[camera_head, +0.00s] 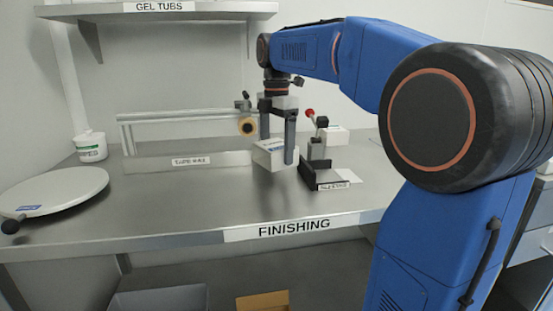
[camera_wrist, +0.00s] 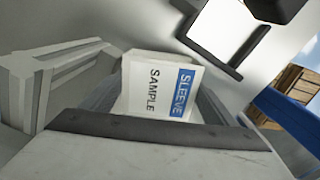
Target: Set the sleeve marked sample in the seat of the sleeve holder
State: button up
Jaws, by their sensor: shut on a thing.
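The sleeve marked sample (camera_wrist: 155,92) is a white box with a blue band reading SLEEVE, seen in the wrist view. In the head view the white box (camera_head: 270,157) is between the fingers of my gripper (camera_head: 277,150), which is shut on it. It appears a little above the bench, but I cannot tell the exact gap. A dark, low fixture (camera_head: 318,176) with an upright block, a red-knobbed lever and a small front label stands just right of the held box. It looks like the sleeve holder; its label is too small to read surely, and its seat is not clearly visible.
Another white box (camera_head: 336,136) stands behind the fixture. A round white disc (camera_head: 60,190) and a tub (camera_head: 91,147) sit at left. The front middle of the bench is clear.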

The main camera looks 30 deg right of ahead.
aim_at(276, 144)
jog(key=shift+f, duration=1.65)
jog(key=shift+f, duration=0.15)
jog(key=o, duration=0.8)
jog(key=shift+o, duration=0.2)
notch_tip(276, 144, up, 11)
jog(key=shift+f, duration=0.1)
jog(key=shift+o, duration=0.2)
notch_tip(276, 144, up, 6)
jog(key=shift+s, duration=0.15)
notch_tip(276, 144, down, 11)
jog(key=shift+a+f, duration=0.1)
jog(key=shift+f, duration=0.1)
jog(key=shift+a+f, duration=0.15)
jog(key=shift+f, duration=2.5)
